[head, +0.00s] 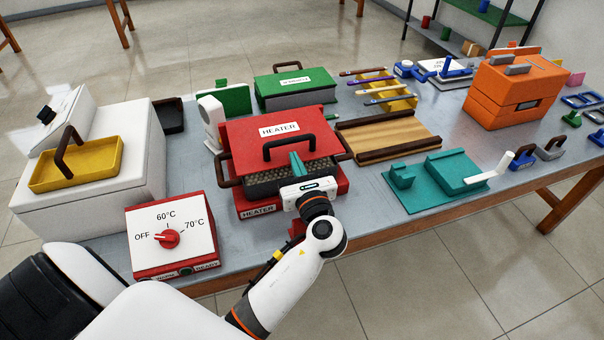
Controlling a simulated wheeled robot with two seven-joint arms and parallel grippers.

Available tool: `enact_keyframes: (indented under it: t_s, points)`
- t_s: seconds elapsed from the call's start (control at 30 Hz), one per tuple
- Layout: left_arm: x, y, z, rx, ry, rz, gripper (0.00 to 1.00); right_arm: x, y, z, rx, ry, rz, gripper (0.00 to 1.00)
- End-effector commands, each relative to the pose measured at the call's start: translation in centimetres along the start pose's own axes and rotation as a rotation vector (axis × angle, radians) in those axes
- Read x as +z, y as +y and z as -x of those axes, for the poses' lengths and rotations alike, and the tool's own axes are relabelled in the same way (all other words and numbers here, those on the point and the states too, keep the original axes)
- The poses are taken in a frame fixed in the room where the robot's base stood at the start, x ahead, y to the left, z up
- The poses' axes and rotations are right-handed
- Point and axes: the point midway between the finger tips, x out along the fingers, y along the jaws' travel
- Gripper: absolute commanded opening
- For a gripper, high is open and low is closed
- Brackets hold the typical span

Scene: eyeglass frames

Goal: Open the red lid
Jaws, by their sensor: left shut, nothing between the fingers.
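The red lid (244,136) carries a HEATER label and a dark arched handle (290,142). It belongs to the red heater box (333,183) near the front of the table. The lid looks tilted up, with its front edge above the box, and a dark grainy bed (265,184) shows below it. My left gripper (296,164) is at the front of the box, its teal fingers shut and pointing up at the lid's front edge, just below the handle. Whether the fingers touch the lid I cannot tell. My right gripper is out of view.
A red control box (172,238) with a dial stands front left, by a white machine (95,180) with a yellow tray (77,168). A wooden board (388,136) and a teal fixture (440,178) lie to the right. A green box (295,88) stands behind.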

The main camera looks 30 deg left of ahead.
Motion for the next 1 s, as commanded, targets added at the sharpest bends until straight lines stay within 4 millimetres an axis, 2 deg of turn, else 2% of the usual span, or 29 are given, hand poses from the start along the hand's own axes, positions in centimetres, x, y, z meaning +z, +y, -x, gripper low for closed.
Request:
enact_keyframes:
  t_s: [0.2, 0.6, 1.0]
  points:
    - [0.0, 0.0, -1.8, 0.000, 0.000, 0.000, 0.00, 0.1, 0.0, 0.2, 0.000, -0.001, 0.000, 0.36]
    - [-0.1, 0.0, -1.9, 0.000, -0.002, 0.001, 0.00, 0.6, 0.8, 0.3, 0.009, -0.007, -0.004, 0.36]
    - [-1.4, 1.1, -2.8, 0.000, -0.055, 0.002, 0.00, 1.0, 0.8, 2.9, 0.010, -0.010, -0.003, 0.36]
